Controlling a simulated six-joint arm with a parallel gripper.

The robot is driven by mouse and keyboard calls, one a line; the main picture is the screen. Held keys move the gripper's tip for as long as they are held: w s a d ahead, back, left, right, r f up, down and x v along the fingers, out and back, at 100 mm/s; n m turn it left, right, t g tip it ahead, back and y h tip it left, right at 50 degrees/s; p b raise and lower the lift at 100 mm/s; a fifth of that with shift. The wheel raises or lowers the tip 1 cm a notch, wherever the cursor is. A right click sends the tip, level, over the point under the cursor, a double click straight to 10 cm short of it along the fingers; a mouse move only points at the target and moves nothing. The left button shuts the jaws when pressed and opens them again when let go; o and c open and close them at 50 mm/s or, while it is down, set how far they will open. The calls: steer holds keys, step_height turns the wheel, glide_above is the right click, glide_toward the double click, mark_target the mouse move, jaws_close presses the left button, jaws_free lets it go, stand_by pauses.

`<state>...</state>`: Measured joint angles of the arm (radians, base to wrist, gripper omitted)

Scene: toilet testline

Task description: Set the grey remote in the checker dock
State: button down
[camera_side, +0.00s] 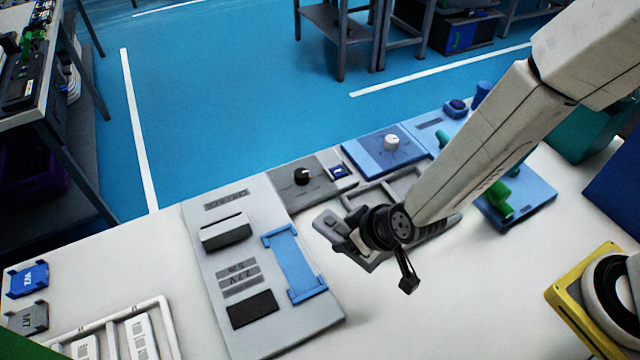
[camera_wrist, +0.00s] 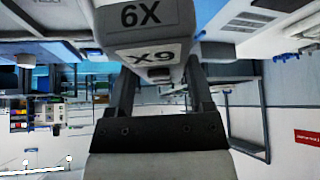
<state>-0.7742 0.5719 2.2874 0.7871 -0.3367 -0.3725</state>
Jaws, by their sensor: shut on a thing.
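The checker dock (camera_side: 295,264), a pale blue plate with blue end brackets, is on the grey panel to the lower left of the remote. It looks empty, and the remote is apart from it.
The grey panel (camera_side: 215,270) also carries a raised grey block (camera_side: 226,232) and a dark square (camera_side: 253,309). Behind the gripper are a black knob (camera_side: 302,176) and a white knob (camera_side: 391,142). A grey rack lies under my wrist.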

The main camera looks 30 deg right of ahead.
steer(key=shift+s+a+r+m+h, duration=0.2)
steer(key=shift+s+r+m, duration=0.1)
steer(key=shift+r, duration=0.15)
steer(key=shift+s+a+r+m+h, duration=0.2)
steer(key=shift+s+r+m, duration=0.1)
steer(key=shift+r, duration=0.1)
steer(key=shift+s+r+m, duration=0.3)
steer(key=shift+s+r, duration=0.1)
steer(key=shift+s, duration=0.05)
steer(key=shift+s+a+r+m+h, duration=0.1)
steer(key=shift+s+r+m+h, duration=0.15)
steer(key=shift+s, duration=0.25)
steer(key=shift+s+a+r+m+h, duration=0.15)
steer(key=shift+s+r+m, duration=0.15)
steer(key=shift+s, duration=0.15)
steer(key=shift+s+d+r+m+h, duration=0.15)
steer(key=shift+s+r+m, duration=0.1)
steer(key=shift+s, duration=0.25)
steer(key=shift+s+r+m+h, duration=0.1)
steer(key=shift+s+m+h, duration=0.1)
steer(key=shift+s, duration=0.3)
steer(key=w+a+f, duration=0.2)
steer(key=w, duration=0.1)
steer(key=w+a+f, duration=0.3)
steer(key=w, duration=0.1)
steer(key=w+a+f, duration=0.2)
steer(key=w+f, duration=0.1)
steer(key=shift+w+a+f, duration=0.45)
steer(key=shift+w+f, duration=0.05)
steer(key=shift+f, duration=0.15)
